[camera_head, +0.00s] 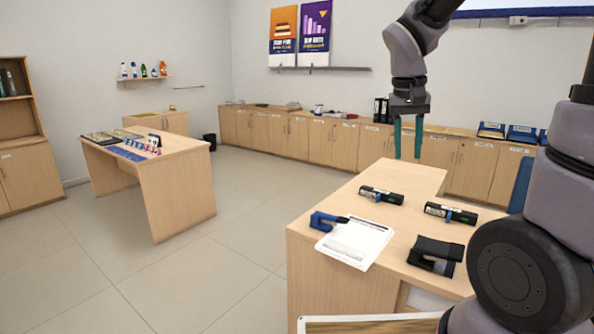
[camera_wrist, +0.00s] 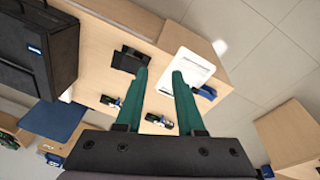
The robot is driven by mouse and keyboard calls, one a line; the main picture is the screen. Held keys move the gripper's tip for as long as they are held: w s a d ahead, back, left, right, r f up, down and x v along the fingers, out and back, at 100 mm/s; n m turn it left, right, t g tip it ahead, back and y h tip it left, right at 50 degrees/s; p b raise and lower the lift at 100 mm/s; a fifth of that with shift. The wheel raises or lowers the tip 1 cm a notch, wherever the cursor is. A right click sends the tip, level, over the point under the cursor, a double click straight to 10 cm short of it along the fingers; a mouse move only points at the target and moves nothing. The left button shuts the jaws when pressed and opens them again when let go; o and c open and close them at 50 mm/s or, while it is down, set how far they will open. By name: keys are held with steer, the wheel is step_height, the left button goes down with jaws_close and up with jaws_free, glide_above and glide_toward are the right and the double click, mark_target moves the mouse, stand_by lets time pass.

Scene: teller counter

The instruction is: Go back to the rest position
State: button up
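My gripper (camera_head: 408,150) is raised in the air over the far part of the wooden teller counter (camera_head: 415,180), fingers pointing down. Its two green fingers stand apart with nothing between them. In the wrist view the open gripper (camera_wrist: 160,74) also shows empty, with the counter top below it. My arm comes in from the right side of the head view and arches over the counter. The fingers look clear of everything on the counter.
On the counter are two black cylindrical devices (camera_head: 381,195) (camera_head: 450,213), a white printed sheet (camera_head: 356,242), a blue tool (camera_head: 326,221) and a black stand (camera_head: 436,254). A second table (camera_head: 180,170) stands at left. Open floor (camera_head: 240,220) lies between.

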steer(key=s+r+m+t+y, duration=0.1)
steer(key=s+r+t+y, duration=0.2)
steer(key=s+r+t, duration=0.3)
steer(key=shift+s+r+y, duration=0.3)
steer(key=shift+s+r, duration=1.6)
steer(key=shift+s, duration=0.3)
